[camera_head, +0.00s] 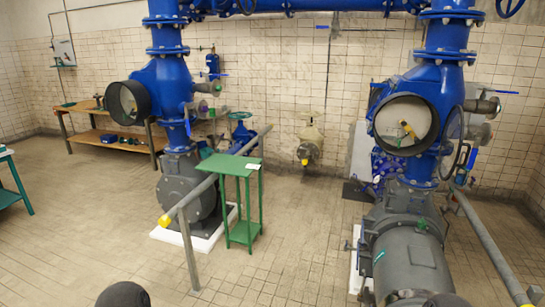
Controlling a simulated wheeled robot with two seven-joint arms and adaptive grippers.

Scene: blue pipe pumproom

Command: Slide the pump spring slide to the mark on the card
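A green two-tier stand (232,166) is left of the middle, in front of the left pump. A small white card (253,167) lies on its top near the right edge; any mark on it is too small to read. I cannot make out a pump spring slide with certainty. Neither my left nor my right gripper is in view.
Blue pipework rises from the left grey pump (183,190) and the right grey pump (410,255). A grey rail with yellow ends (205,185) runs close by the green stand. A wooden workbench (98,138) stands at the back left. The tiled floor (300,235) between the pumps is clear.

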